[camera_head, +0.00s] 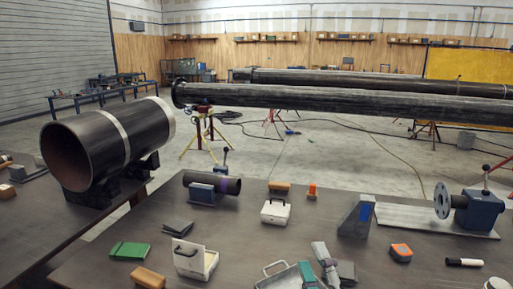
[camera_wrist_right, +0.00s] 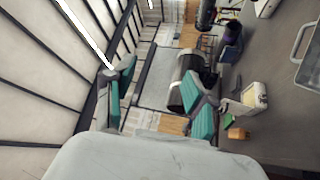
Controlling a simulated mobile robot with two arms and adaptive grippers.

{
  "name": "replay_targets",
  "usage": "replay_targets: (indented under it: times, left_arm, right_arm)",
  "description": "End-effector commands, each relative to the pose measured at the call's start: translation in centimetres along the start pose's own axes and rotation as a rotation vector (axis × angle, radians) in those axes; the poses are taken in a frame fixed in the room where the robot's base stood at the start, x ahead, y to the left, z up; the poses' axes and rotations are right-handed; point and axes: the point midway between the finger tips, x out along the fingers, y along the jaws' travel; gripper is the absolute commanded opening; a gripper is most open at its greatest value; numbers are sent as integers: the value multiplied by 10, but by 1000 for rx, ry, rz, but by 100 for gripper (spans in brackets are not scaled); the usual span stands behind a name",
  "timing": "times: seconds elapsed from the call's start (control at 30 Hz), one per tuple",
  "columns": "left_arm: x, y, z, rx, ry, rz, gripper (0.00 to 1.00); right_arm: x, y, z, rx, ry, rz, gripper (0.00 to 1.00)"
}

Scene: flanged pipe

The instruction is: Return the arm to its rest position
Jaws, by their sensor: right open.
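My right gripper (camera_head: 320,272) shows at the bottom centre of the head view, over the front of the dark table (camera_head: 240,240). In the right wrist view its two teal-padded fingers (camera_wrist_right: 162,98) stand wide apart with nothing between them. It is open and empty. A short dark pipe with a purple band (camera_head: 228,185) rests on a grey-blue block further back on the table. A flanged piece (camera_head: 443,200) sits in a blue vise (camera_head: 481,210) at the right. My left gripper does not show.
A metal tray (camera_head: 272,279) lies close beside my right gripper. An open white case (camera_head: 196,262), a white box (camera_head: 275,212), a grey angled block (camera_head: 356,216) and an orange-black tape measure (camera_head: 400,252) stand around. A large pipe (camera_head: 95,147) lies on the left table.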

Motion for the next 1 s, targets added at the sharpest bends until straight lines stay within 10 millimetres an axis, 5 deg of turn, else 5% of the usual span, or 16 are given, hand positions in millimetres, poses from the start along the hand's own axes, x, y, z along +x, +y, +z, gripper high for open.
replay_targets:
  times: [0.1,0.23,0.4,0.7,0.77,1.0]
  left_arm:
    - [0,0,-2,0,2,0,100]
    - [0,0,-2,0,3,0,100]
    - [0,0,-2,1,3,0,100]
    - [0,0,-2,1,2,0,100]
    - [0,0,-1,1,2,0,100]
    - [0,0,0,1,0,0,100]
  right_arm:
    - [-44,-60,59,308,-300,-233,56]
    - [-112,-118,96,583,-608,-447,56]
    - [-195,-164,107,812,-919,-647,56]
    - [-308,-193,93,1026,-1318,-879,56]
    - [-323,-199,90,1047,-1374,-912,56]
    - [-325,-270,112,1031,-1383,-930,56]
